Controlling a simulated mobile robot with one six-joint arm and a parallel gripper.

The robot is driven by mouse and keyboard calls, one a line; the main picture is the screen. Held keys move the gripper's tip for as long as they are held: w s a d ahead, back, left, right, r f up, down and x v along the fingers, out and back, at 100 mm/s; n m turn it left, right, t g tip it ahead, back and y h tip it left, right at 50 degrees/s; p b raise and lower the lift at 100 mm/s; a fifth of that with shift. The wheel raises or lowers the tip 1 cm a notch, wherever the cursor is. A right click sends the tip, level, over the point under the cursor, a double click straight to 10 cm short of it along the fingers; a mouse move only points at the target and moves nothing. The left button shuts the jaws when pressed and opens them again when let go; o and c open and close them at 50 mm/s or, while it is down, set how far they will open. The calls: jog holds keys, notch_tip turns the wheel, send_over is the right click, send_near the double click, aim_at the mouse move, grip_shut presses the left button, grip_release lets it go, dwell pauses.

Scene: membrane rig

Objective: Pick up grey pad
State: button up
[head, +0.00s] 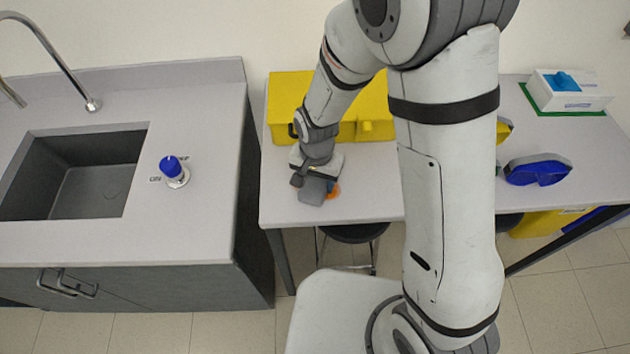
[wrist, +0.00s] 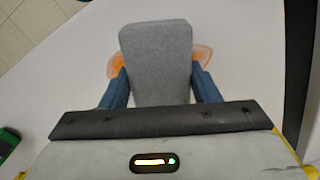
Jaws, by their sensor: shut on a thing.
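The grey pad (wrist: 157,55) is a rounded grey block in the wrist view, between the two blue fingers of my gripper (wrist: 160,88). The fingers press on its two sides, so my gripper is shut on it. In the head view the grey pad (head: 312,190) shows under my gripper (head: 308,180), low over the table near its front left part. An orange translucent thing (wrist: 202,54) shows on both sides of the pad, partly hidden behind it. I cannot tell whether the pad touches the table.
A yellow box (head: 290,95) stands behind my gripper. A blue goggle-like thing (head: 538,172) and a white box (head: 570,92) on a green mat are on the right. A sink counter (head: 210,215) with a blue knob (head: 170,166) is left, beyond a gap. A dark stool (head: 352,232) stands below the table.

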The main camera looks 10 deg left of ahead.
aim_at(316, 181)
jog(key=shift+r, duration=0.1)
notch_tip(316, 181, up, 10)
jog(key=shift+f+b, duration=0.1)
jog(key=shift+b, duration=0.65)
jog(key=o, duration=0.4)
jog(key=shift+c, duration=1.3)
